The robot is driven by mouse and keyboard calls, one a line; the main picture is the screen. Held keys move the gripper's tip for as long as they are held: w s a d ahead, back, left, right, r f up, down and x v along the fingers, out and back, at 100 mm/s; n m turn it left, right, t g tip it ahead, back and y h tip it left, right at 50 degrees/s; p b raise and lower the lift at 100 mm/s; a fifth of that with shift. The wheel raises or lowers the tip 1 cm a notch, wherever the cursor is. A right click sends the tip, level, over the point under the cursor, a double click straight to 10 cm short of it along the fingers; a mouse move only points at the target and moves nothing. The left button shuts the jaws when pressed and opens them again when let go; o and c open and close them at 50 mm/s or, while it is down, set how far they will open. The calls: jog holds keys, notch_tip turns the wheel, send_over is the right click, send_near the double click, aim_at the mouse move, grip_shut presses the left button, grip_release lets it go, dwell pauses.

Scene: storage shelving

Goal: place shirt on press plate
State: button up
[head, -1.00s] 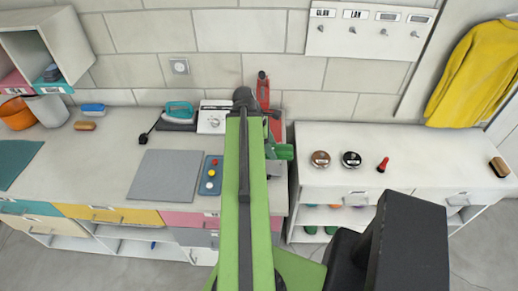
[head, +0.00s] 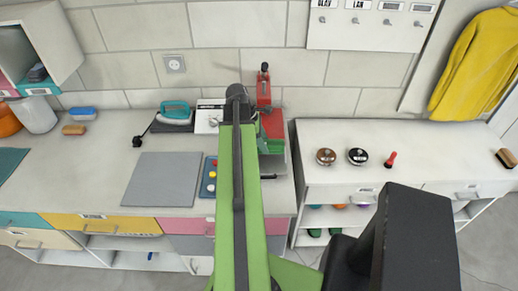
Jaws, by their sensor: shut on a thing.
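The press is a red machine (head: 264,88) against the wall, partly hidden behind my raised green arm. Its red upper part (head: 274,123) shows just right of the arm. A folded green cloth, which looks like the shirt (head: 272,147), shows below that red part, close to it. A grey plate edge (head: 278,168) shows beneath the green cloth. I cannot tell whether the cloth touches the plate. My gripper is hidden behind my arm, so its jaws and their hold do not show.
Left of the press are a teal iron (head: 174,111), a grey mat (head: 163,179) and a button panel (head: 209,178). On the right counter (head: 430,150) stand two round tins (head: 326,156), a red-topped item (head: 390,159) and a brush (head: 506,158). A gap separates the counters.

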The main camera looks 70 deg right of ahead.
jog(key=f, duration=0.1)
jog(key=f+b, duration=0.2)
jog(key=shift+w+f, duration=0.3)
jog(key=shift+f, duration=0.05)
jog(key=shift+r, duration=0.3)
jog(key=shift+w+f, duration=0.15)
jog(key=shift+f, duration=0.1)
jog(key=o, duration=1.4)
jog(key=shift+r, duration=0.1)
jog(key=shift+o, duration=0.2)
jog(key=shift+a, duration=0.1)
jog(key=shift+r, duration=0.25)
jog(key=p+v, duration=1.1)
jog(key=shift+r, duration=0.15)
jog(key=shift+w+r, duration=0.15)
jog(key=shift+r, duration=0.15)
jog(key=shift+f, duration=0.1)
